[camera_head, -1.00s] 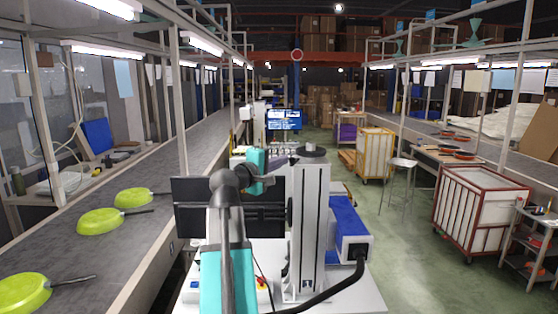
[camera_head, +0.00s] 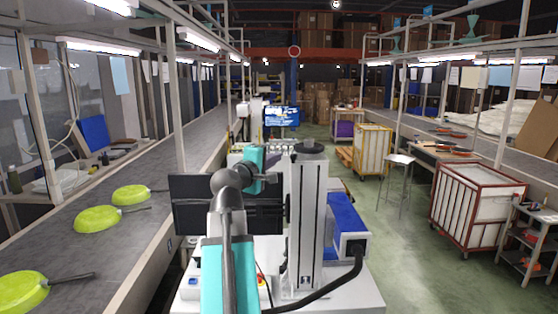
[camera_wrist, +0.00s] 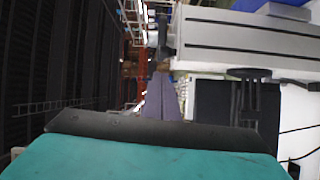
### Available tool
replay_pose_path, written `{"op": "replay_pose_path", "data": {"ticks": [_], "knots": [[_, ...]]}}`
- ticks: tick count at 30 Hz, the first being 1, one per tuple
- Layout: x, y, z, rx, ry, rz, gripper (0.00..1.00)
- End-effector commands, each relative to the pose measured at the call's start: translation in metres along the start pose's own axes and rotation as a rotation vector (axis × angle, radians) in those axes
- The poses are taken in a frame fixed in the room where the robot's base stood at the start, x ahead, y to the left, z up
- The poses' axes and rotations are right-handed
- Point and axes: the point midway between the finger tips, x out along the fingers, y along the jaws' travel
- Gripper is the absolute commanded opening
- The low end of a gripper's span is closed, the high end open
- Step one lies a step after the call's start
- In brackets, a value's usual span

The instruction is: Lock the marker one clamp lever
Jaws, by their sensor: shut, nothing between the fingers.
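I cannot make out a marker or a clamp lever in either view. In the head view my gripper (camera_head: 271,178) is small at the far end of my teal and grey arm, in front of a dark panel of my own body. In the wrist view the greyish-purple fingers of my gripper (camera_wrist: 162,98) are together, with nothing between them. They point away from the camera, past my white column. No object touches them.
A long grey conveyor (camera_head: 62,243) runs along the left, with green pans (camera_head: 97,219) on it. A red-framed cart (camera_head: 474,207), a stool (camera_head: 398,163) and a yellow-framed cart (camera_head: 372,152) stand on the right. The green floor (camera_head: 405,250) between is clear.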

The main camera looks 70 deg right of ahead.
Motion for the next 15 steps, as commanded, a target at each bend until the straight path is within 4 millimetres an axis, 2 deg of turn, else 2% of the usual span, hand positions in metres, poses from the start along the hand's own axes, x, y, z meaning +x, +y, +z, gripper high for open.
{"op": "replay_pose_path", "data": {"ticks": [3, 15], "knots": [[-0.011, -0.001, -0.010, 0.000, 0.003, 0.001, 0.00], [-0.056, 0.000, 0.017, 0.001, 0.001, 0.001, 0.00]]}}
